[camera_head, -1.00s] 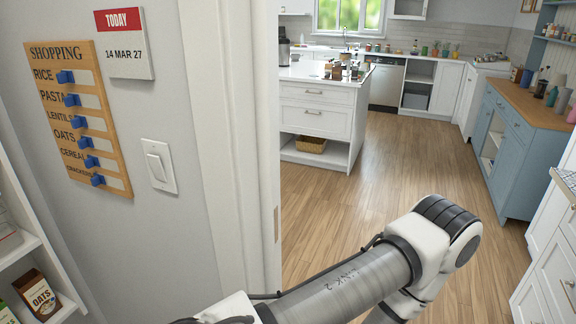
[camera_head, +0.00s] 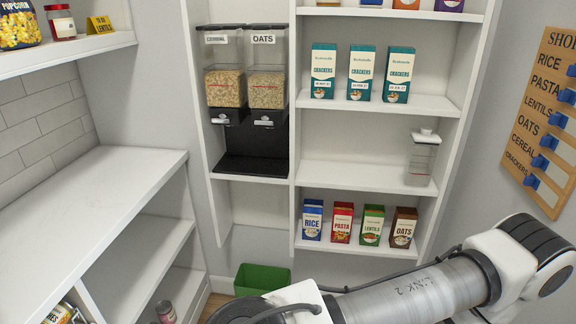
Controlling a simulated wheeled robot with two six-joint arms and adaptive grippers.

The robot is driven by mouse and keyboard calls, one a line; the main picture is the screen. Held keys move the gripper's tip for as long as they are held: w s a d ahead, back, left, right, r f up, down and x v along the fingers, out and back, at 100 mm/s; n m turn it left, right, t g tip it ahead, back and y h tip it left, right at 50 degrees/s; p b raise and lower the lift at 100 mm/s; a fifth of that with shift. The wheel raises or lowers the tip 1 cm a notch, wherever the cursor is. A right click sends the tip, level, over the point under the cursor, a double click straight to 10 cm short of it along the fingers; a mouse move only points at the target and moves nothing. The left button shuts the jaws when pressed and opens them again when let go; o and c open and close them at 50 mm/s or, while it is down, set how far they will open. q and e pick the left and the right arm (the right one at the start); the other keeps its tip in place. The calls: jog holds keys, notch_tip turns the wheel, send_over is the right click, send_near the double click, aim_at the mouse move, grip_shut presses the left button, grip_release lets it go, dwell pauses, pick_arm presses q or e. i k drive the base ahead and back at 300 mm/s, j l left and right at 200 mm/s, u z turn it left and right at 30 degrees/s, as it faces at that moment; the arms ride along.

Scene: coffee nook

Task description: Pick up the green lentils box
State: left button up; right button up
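The green lentils box (camera_head: 372,226) stands upright on the low shelf of the white shelving unit. It is between the red pasta box (camera_head: 342,222) and the brown oats box (camera_head: 403,228). A blue rice box (camera_head: 312,220) stands at the left end of the row. One of my arms crosses the lower right of the view, below and in front of that shelf. Neither gripper's fingers show in the head view.
Cracker boxes (camera_head: 361,73) stand on a higher shelf. Cereal and oats dispensers (camera_head: 248,90) hang at left, with a clear lidded container (camera_head: 422,158) at right. A green bin (camera_head: 262,279) sits on the floor. The white counter (camera_head: 90,205) at left is bare.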

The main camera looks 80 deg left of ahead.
aim_at(373, 215)
jog(key=u, duration=0.45)
jog(key=j+u, duration=0.15)
jog(key=u, duration=0.7)
jog(key=j+u, duration=0.15)
jog(key=u, duration=0.3)
jog(key=z, duration=4.65)
jog(key=u, duration=4.65)
jog(key=i+j+u, duration=0.1)
jog(key=i+j, duration=0.1)
jog(key=j, duration=0.05)
